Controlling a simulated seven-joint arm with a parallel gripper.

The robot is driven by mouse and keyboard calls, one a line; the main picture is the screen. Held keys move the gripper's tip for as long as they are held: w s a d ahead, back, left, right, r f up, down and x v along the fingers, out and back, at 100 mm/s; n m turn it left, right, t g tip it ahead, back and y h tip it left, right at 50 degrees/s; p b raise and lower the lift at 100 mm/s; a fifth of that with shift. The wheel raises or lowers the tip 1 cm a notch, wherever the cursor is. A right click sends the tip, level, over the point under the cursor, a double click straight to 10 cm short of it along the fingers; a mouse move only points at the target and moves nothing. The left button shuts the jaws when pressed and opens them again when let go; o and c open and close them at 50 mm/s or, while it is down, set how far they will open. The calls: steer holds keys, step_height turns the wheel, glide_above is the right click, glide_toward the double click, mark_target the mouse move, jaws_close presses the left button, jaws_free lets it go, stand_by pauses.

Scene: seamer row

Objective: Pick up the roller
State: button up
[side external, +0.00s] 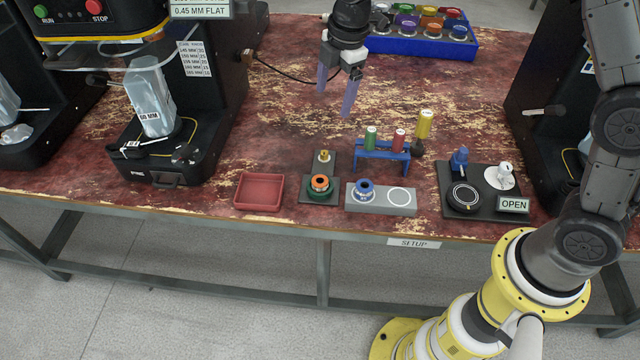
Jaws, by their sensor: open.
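My gripper (335,98) is open and empty, pointing down above the middle of the table, behind the row of small fixtures. Its two purple fingers are apart. Which part is the roller is not marked. An orange-topped, green-based round piece (320,184) sits on a dark plate (310,200). Green (370,139) and red (398,139) cylinders stand in a blue rack (383,162).
An empty red tray (259,206) lies at left. A dark board (449,212) with an OPEN sign (513,205) is at right. Black machines flank the worktop. A blue bin (402,44) of coloured cans is at the back.

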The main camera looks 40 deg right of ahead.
step_height(320, 180, down, 10)
steer(key=a+f+g, duration=0.1)
steer(key=a+g, duration=0.1)
steer(key=a, duration=0.1)
glide_above(320, 176)
steer(key=s, duration=0.2)
steer(key=shift+n, duration=0.3)
steer(key=f, duration=0.6)
steer(key=shift+w+a+f, duration=0.1)
steer(key=shift+w+f, duration=0.1)
steer(key=shift+w, duration=0.05)
steer(key=shift+w+a+f, duration=0.1)
steer(key=shift+a+f, duration=0.1)
steer(key=shift+f, duration=1.3)
steer(key=shift+w+a+f, duration=0.1)
steer(key=shift+a+f, duration=0.05)
steer(key=shift+f, duration=1.3)
jaws_close()
